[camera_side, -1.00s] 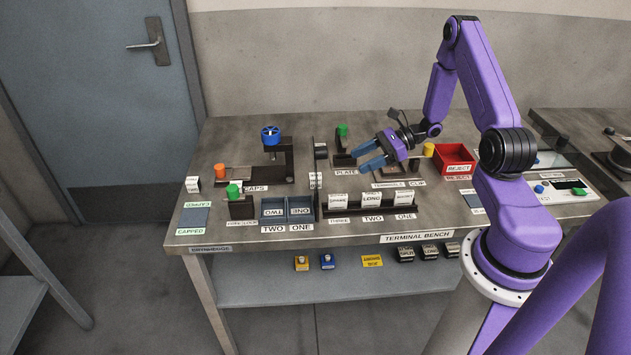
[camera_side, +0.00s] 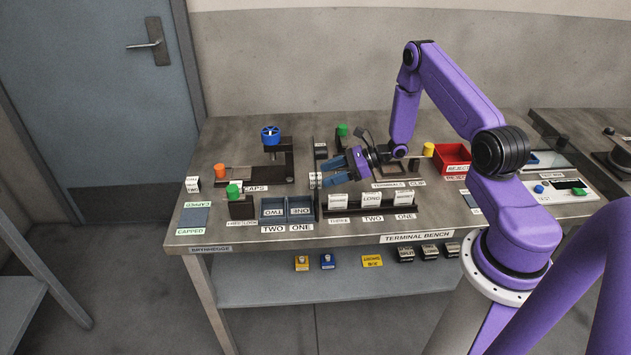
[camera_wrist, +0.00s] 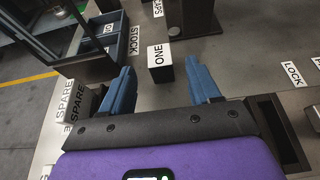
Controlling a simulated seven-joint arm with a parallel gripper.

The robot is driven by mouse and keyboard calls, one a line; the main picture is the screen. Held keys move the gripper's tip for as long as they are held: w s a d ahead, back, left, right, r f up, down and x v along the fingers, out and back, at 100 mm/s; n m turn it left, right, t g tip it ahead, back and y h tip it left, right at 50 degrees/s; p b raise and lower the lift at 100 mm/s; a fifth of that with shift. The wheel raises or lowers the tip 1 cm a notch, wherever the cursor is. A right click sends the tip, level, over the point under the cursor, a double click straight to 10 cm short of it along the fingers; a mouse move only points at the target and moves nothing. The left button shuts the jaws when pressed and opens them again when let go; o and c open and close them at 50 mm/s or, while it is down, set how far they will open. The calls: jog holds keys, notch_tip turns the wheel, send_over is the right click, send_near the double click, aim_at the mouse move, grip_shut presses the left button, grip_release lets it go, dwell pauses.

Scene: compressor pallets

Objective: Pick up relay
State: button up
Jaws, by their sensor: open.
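A small dark block (camera_wrist: 161,74) with a white top marked ONE is the one loose block ahead of my fingers; I take it for the relay. In the side view its pale label (camera_side: 315,181) shows just left of my fingertips. My gripper (camera_side: 326,171) is open and low over the middle of the bench, pointing left. In the wrist view the blue fingers of my gripper (camera_wrist: 160,68) stand on either side of the block, with gaps visible. Nothing is held. I cannot tell the fingers' exact height against the block.
A rack of white-labelled blocks (camera_side: 371,200) stands in front of my gripper. Blue bins (camera_side: 273,208) are at its left. Another dark block (camera_side: 320,151) lies behind the fingers. A dark caps stand (camera_side: 285,160) and a red reject bin (camera_side: 453,156) are farther off.

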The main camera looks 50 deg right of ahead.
jog(key=shift+x, duration=2.8)
jog(key=c, duration=1)
